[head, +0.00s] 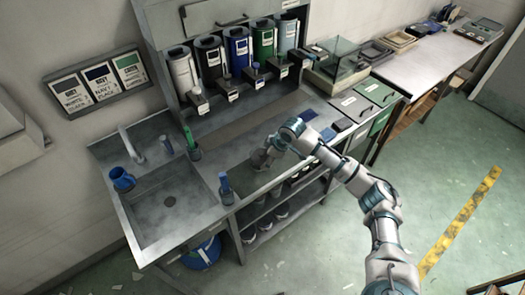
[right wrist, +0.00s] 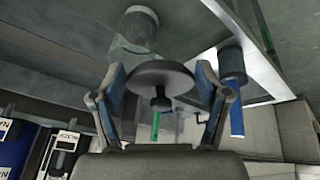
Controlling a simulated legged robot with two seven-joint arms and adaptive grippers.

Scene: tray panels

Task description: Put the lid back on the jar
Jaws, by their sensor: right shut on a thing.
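My right gripper (right wrist: 160,82) is shut on a dark round lid (right wrist: 160,72) with a knob, the fingers on either side of it. In the head view my right gripper (head: 263,157) is over the bench top, right of the sink; the lid is too small to make out there. A grey-green cylinder (right wrist: 132,38), which looks like the jar, shows beyond the lid in the right wrist view. A gap seems to lie between them, but I cannot tell how wide. My left gripper is not in view.
A sink (head: 172,203) with a blue mug (head: 122,179) is at the left. Colored dispensers (head: 237,48) line the back. A glass case (head: 338,62) stands right.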

